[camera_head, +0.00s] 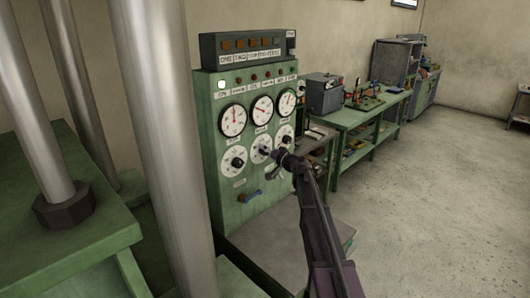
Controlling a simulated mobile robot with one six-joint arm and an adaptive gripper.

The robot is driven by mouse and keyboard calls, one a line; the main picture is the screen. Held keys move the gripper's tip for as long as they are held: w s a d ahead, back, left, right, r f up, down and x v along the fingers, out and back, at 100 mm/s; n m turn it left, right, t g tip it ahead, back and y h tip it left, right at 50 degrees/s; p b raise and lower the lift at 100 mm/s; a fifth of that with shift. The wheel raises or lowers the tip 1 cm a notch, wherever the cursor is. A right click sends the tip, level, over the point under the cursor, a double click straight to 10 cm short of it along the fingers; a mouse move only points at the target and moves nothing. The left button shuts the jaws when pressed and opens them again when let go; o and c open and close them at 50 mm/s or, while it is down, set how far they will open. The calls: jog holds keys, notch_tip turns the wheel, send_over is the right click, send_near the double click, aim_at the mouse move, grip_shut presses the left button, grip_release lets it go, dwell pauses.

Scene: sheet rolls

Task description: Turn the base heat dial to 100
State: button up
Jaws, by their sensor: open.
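A green control panel (215,160) stands left of centre, with three round gauges above a row of three white-faced dials with dark knobs. The left dial (234,161), middle dial (261,149) and right dial (285,135) all show. Their labels and numbers are too small to read, so I cannot tell which one is base heat or its setting. My gripper (276,162) is open in front of the panel, close to the middle and right dials, and covers part of that area. I cannot tell whether it touches a knob.
Thick metal columns (165,130) and a green machine frame (75,235) fill the left side. A green workbench (365,125) with equipment runs along the wall. The floor (440,200) at right is clear.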

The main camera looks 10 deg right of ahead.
jog(key=c, duration=1.1)
jog(key=shift+c, duration=0.2)
jog(key=shift+m, duration=0.4)
jog(key=m, duration=0.5)
jog(key=shift+d, duration=0.1)
jog(key=m, duration=0.6)
